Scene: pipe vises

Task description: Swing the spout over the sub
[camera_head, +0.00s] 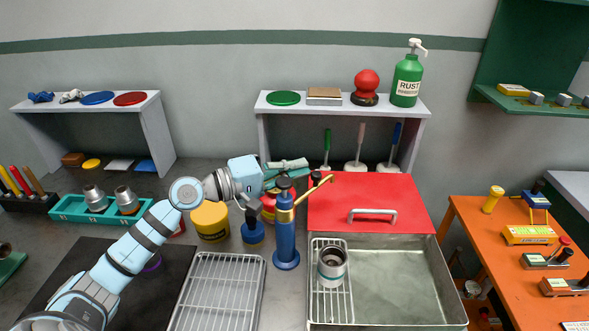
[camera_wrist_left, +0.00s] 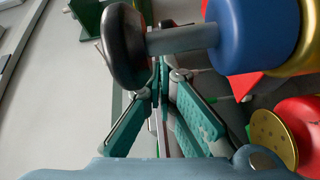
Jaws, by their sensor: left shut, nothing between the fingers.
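A blue pump (camera_head: 286,235) with a gold collar and dark knob stands left of the metal tray. Its gold spout (camera_head: 316,190) points right and away from me, with its tip in front of the red lid. The sub, a short metal cylinder with a green band (camera_head: 331,268), stands upright on a small wire rack (camera_head: 323,303) in the tray. My left gripper (camera_head: 307,166) is shut and empty, behind and above the pump. In the left wrist view, its fingers (camera_wrist_left: 160,75) are beside the pump's dark knob (camera_wrist_left: 124,45); contact is unclear. The right gripper is out of view.
The metal tray (camera_head: 400,285) has a red lid (camera_head: 385,193) with a handle behind it. A yellow tub (camera_head: 210,220) and a blue-based object (camera_head: 252,231) stand left of the pump. A shelf (camera_head: 340,107) is behind. A wire rack (camera_head: 218,295) lies front left.

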